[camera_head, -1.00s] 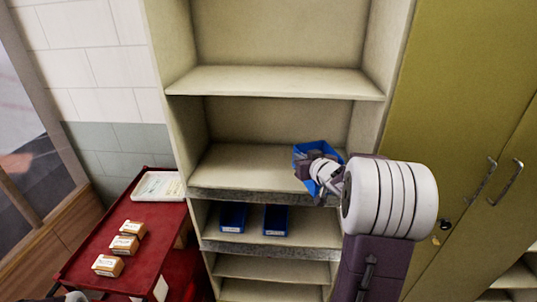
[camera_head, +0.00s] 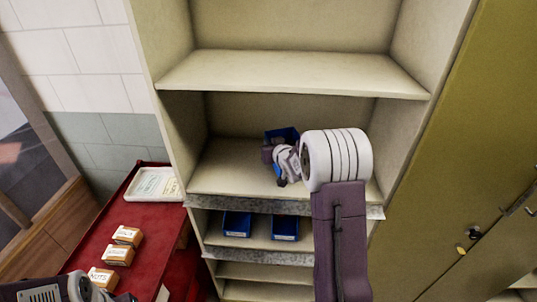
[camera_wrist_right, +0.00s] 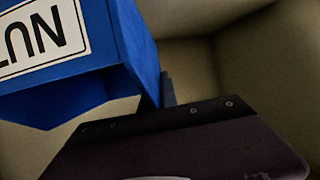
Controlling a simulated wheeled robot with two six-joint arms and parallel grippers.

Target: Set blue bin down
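The blue bin (camera_head: 282,134) is inside the middle shelf bay (camera_head: 228,170), partly hidden behind my right gripper (camera_head: 281,165). In the right wrist view the bin (camera_wrist_right: 70,90) fills the upper left, with a white label in upside-down letters. A dark finger shows at the bin's corner there, and my right gripper appears shut on the bin. Whether the bin's underside touches the shelf is hidden. My left gripper (camera_head: 88,291) shows only in part at the lower left edge, and its fingers cannot be made out.
Two blue bins stand side by side on the shelf below, the left one (camera_head: 237,224) and the right one (camera_head: 285,228). A red cart (camera_head: 75,246) at left carries several small boxes (camera_head: 118,254) and a white tray (camera_head: 153,184). The bay's left part is clear.

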